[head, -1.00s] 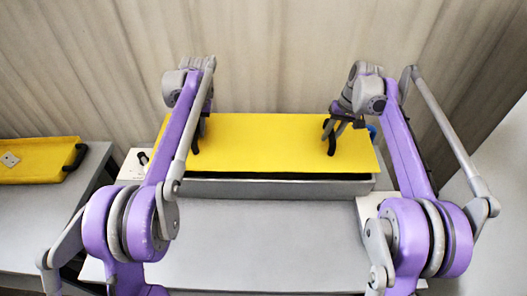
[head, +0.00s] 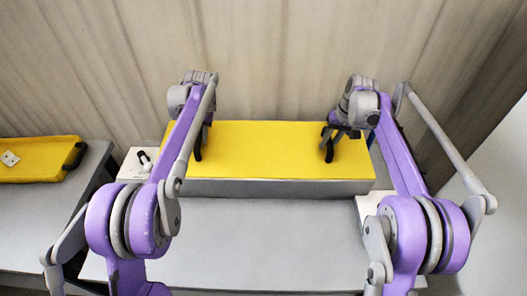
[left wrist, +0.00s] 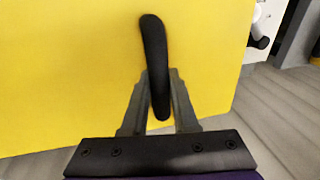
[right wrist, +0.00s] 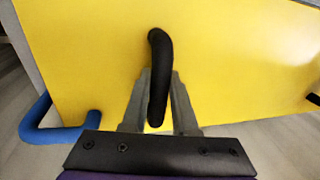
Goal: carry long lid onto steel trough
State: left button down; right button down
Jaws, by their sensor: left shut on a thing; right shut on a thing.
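The long yellow lid (head: 265,150) lies level over the top of the grey steel trough (head: 280,188). In the head view its front edge meets the trough's front wall with no visible gap. My left gripper (head: 198,150) is shut on the lid's left black handle, which shows in the left wrist view (left wrist: 153,55). My right gripper (head: 327,148) is shut on the lid's right black handle, which shows in the right wrist view (right wrist: 158,60). The lid hides the trough's inside. The far edge is too small to judge for exact seating.
A yellow tray-like piece (head: 40,158) with a black handle lies on a grey side table (head: 60,205) at the left. A white block with a black and white fitting (head: 140,162) stands left of the trough. A blue bar (right wrist: 60,128) is beside the lid. The grey surface in front is clear.

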pick_arm(q)
jog(key=c, duration=0.7)
grip_release()
pick_arm(e)
jog(key=c, duration=0.7)
grip_release()
pick_arm(q)
jog(key=v, duration=1.2)
jog(key=shift+s+a, duration=0.1)
pick_arm(e)
jog(key=v, duration=1.2)
